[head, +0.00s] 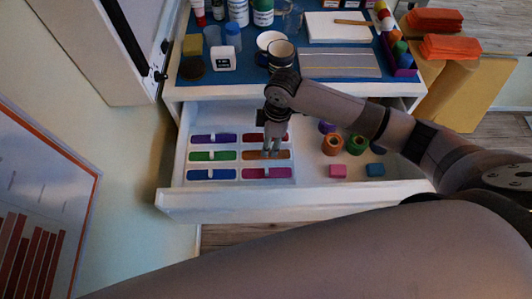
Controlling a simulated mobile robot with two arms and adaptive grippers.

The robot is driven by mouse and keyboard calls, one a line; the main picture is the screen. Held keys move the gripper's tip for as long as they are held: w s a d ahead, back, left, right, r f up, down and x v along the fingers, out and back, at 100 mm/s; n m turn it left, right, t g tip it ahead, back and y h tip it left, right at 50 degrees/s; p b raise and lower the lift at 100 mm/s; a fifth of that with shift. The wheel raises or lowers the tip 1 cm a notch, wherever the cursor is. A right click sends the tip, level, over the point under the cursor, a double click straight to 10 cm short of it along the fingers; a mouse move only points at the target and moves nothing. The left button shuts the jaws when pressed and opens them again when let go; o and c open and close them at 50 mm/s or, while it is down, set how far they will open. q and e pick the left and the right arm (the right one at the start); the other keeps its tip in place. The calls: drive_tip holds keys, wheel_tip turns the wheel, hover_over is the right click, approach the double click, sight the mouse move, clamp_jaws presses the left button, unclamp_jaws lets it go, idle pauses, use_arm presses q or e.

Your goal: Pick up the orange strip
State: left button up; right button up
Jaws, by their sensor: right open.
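The orange strip (250,155) lies in the right column, middle row, of a white divided tray in the open drawer. It has a purple-blue strip (202,139) and a green strip (200,156) among its neighbours, with a red one behind it and a magenta strip (256,173) in front. My right gripper (270,152) points down over the orange strip, open, with its fingertips at the strip's middle. It hides part of the orange and red strips. I cannot tell whether the fingertips touch the orange strip. My left gripper is not in view.
Mugs (281,54), bottles and a white box stand on the blue-topped counter behind.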

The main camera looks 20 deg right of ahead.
drive_tip(key=shift+f, duration=0.25)
drive_tip(key=f, duration=0.3)
drive_tip(key=shift+a+f, duration=0.3)
drive_tip(key=shift+w+f, duration=0.1)
drive_tip(key=shift+f, duration=0.5)
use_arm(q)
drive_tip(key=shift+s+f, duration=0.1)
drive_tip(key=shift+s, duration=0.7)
use_arm(e)
drive_tip(key=shift+c, duration=0.4)
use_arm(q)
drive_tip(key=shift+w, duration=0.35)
use_arm(e)
drive_tip(key=c, duration=0.7)
drive_tip(key=shift+c, duration=0.2)
